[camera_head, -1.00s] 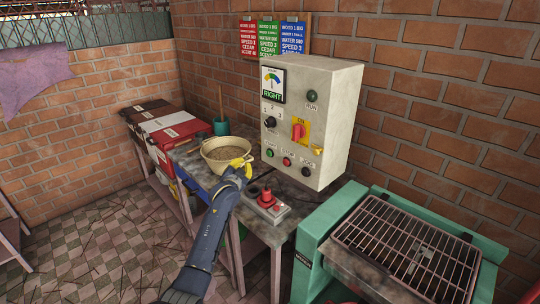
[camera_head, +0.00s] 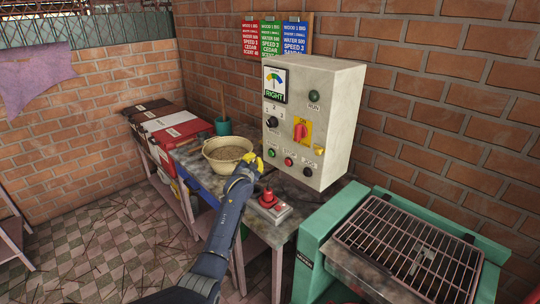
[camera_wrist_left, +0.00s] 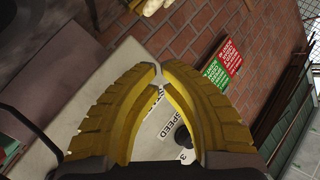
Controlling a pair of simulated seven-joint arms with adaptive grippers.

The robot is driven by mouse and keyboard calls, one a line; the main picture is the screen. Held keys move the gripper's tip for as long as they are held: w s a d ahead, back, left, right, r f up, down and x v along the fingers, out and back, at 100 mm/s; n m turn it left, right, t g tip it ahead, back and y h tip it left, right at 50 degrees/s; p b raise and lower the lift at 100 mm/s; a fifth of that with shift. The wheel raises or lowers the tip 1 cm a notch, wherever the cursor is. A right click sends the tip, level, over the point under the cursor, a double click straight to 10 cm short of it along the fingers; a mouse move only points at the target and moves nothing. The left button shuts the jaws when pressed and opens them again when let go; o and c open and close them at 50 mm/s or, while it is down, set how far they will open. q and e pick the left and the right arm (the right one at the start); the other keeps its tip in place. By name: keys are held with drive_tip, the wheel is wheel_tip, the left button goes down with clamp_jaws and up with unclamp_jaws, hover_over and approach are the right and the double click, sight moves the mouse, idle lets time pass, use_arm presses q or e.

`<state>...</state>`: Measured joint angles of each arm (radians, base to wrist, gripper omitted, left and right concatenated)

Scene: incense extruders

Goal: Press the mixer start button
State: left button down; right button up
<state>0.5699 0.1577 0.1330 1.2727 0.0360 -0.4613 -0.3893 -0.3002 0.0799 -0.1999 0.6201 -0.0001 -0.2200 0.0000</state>
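The mixer control box (camera_head: 335,125) is a pale upright cabinet against the brick wall. Its lower row has a green button (camera_head: 271,153), a red button (camera_head: 288,161) and a black button (camera_head: 307,172); the small labels above them are hard to read. My left gripper (camera_head: 256,160), with yellow fingers, is just left of and slightly below the green button, and I cannot tell whether it touches the box. In the left wrist view my left gripper's fingertips (camera_wrist_left: 158,74) meet with nothing between them. The box face (camera_wrist_left: 110,95) lies behind them, with the SPEED label showing. My right gripper is not seen.
A bowl of brown mix (camera_head: 228,153) stands close to my left gripper. A small box with a red knob (camera_head: 268,203) sits on the bench below. A green machine with a metal grate (camera_head: 405,245) stands at the right. Colored recipe signs (camera_head: 270,38) hang above.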

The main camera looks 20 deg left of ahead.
use_arm(q)
drive_tip(key=shift+w+d, duration=0.25)
drive_tip(key=shift+w, duration=0.35)
drive_tip(key=shift+w+d, duration=0.3)
drive_tip(key=shift+w, duration=0.3)
drive_tip(key=shift+w+d, duration=0.25)
drive_tip(key=shift+w, duration=0.35)
drive_tip(key=shift+w+d, duration=0.35)
drive_tip(key=shift+w, duration=0.5)
idle(1.5)
drive_tip(key=shift+s, duration=0.1)
drive_tip(key=shift+s+a, duration=0.35)
drive_tip(key=shift+s, duration=0.4)
drive_tip(key=shift+s+a, duration=0.35)
drive_tip(key=shift+s, duration=0.4)
drive_tip(key=shift+s+a, duration=0.3)
drive_tip(key=shift+s, duration=0.5)
drive_tip(key=shift+s+a, duration=0.35)
drive_tip(key=shift+s, duration=0.4)
